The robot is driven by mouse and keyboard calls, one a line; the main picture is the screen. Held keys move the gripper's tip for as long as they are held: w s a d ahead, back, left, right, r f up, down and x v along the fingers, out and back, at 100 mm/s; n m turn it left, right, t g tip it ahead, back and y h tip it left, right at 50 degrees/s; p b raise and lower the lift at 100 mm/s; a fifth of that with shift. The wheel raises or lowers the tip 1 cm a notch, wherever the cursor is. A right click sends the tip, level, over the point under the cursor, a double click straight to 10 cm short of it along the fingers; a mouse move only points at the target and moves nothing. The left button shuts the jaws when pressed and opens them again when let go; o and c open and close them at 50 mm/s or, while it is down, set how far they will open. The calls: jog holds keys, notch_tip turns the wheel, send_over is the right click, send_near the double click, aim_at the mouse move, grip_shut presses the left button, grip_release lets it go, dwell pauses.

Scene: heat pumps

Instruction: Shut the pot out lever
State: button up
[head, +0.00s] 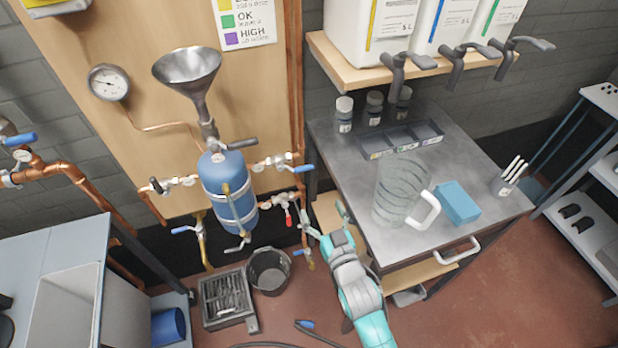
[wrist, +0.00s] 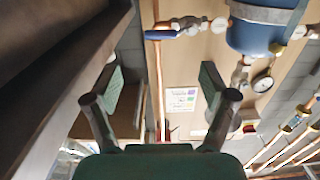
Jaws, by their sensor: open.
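The blue pot (head: 228,190) hangs on the wooden panel, with several levers around it. A blue lever (head: 303,168) sits on the valve at its right, and a red lever (head: 289,217) lies lower. A dark lever (head: 240,143) is above the pot and a grey one (head: 238,247) below it. I cannot tell which is the pot out lever. My gripper (head: 325,222) is open and empty, right of and below the pot, apart from the levers. In the wrist view, which looks inverted, the pot (wrist: 262,30) and a blue lever (wrist: 163,34) show beyond my open fingers (wrist: 158,88).
A metal table (head: 465,150) stands close right of my gripper, holding a clear jug (head: 398,190) and a blue block (head: 457,203). A bucket (head: 269,271) and a floor drain grate (head: 225,298) are below the pot. Copper pipe (head: 297,90) runs up beside the table.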

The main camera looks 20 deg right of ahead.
aim_at(305, 170)
jog(key=w, duration=0.8)
jog(key=w+r, duration=0.1)
jog(key=w, duration=0.3)
jog(key=shift+w, duration=0.2)
jog(key=c, duration=1.5)
